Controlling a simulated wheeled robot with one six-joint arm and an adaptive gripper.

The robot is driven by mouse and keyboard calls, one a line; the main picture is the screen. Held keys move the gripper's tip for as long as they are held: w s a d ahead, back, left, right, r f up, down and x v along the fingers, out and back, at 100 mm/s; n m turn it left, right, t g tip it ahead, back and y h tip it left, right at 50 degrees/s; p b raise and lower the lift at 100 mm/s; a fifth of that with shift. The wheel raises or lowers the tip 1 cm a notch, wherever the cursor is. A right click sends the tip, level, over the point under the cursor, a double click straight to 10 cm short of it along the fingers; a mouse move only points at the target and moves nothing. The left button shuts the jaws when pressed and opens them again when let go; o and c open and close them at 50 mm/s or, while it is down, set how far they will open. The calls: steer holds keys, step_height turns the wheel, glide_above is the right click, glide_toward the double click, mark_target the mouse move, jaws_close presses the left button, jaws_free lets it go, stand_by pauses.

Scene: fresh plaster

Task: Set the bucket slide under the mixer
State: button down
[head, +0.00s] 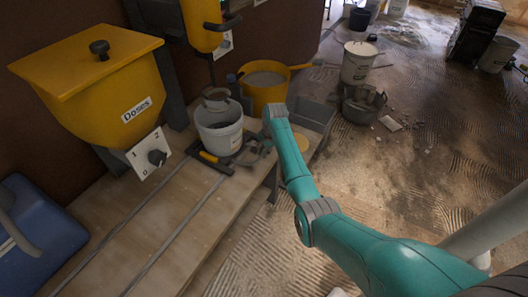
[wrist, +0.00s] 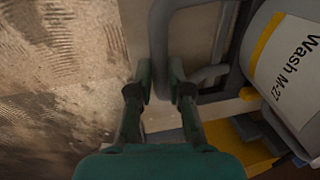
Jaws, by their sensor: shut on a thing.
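The bucket slide (head: 212,161) is a dark frame with yellow parts on the bench rails. It carries a white bucket (head: 219,138). In the wrist view the bucket (wrist: 285,60) is labelled "Wash M-27", with the yellow and dark slide (wrist: 258,143) below it. My gripper (wrist: 161,88) is shut on the slide's grey handle bar (wrist: 164,45), beside the bucket. In the head view my gripper (head: 262,145) is small and partly hidden by my arm. The yellow mixer (head: 203,22) hangs at the wall. I cannot tell whether its shaft is centred over the bucket.
A yellow hopper marked "Doses" (head: 95,85) with a dial stands at left, near a blue container (head: 38,232). A yellow tub (head: 264,88) and a grey tray (head: 311,115) stand beyond the bucket. The front rails (head: 170,235) are clear. Buckets and rubble lie on the floor.

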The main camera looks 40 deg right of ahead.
steer(key=shift+d, duration=0.2)
steer(key=shift+r, duration=0.1)
steer(key=c, duration=1.1)
jaws_free()
steer(key=shift+w+d, duration=0.1)
steer(key=shift+d, duration=0.05)
steer(key=shift+r, duration=0.4)
step_height(320, 180, up, 11)
steer(key=s, duration=0.2)
steer(key=shift+s+d, duration=0.15)
steer(key=shift+d, duration=0.15)
steer(key=shift+f, duration=0.1)
